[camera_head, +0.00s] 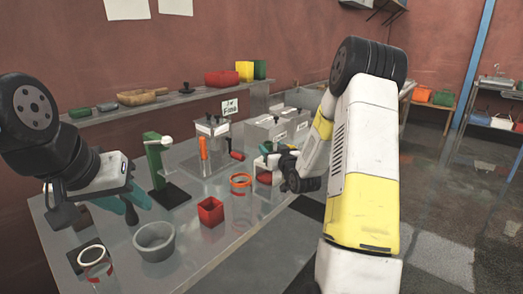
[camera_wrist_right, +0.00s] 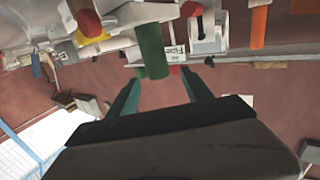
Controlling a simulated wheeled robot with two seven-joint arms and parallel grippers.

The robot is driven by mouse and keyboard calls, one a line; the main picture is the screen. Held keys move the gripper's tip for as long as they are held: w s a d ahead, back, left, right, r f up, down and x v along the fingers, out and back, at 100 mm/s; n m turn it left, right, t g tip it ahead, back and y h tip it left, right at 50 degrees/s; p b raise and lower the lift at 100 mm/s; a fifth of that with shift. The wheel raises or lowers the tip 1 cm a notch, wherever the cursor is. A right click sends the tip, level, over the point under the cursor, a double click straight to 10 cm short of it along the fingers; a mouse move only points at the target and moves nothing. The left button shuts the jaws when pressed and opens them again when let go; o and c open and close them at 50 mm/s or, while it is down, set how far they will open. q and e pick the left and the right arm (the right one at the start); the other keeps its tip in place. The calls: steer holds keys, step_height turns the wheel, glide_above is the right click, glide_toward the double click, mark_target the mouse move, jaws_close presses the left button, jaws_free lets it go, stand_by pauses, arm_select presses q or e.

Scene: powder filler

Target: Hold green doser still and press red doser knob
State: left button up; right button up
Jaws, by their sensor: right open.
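A green upright stand (camera_head: 154,163) with a white knob on a black base stands on the metal table in the head view. A white device with green and red parts (camera_head: 264,161) is further right, partly hidden by my right gripper (camera_head: 277,165). In the right wrist view, a green cylinder (camera_wrist_right: 152,50) hangs from a white body, with a red rounded part (camera_wrist_right: 89,20) beside it. My right gripper (camera_wrist_right: 160,95) is open, its teal fingers apart on either side below the cylinder. My left gripper (camera_head: 130,206) is open and empty, in front of the green stand.
A red square cup (camera_head: 210,211), a grey bowl (camera_head: 154,241), a white-and-red ring (camera_head: 95,262) and an orange ring (camera_head: 240,181) are on the table. Grey boxes (camera_head: 212,130) stand behind. A wall shelf (camera_head: 150,106) holds several items.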

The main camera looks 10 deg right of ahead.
mark_target(267, 142)
steer(key=shift+w+d+f, duration=0.1)
steer(key=shift+f, duration=0.2)
steer(key=shift+w, duration=0.25)
steer(key=w, duration=0.4)
steer(key=w+a, duration=0.1)
steer(key=w, duration=0.2)
steer(key=shift+w, duration=0.1)
steer(key=shift+d, duration=0.1)
jaws_close()
arm_select(q)
jaws_close()
stand_by(1.2)
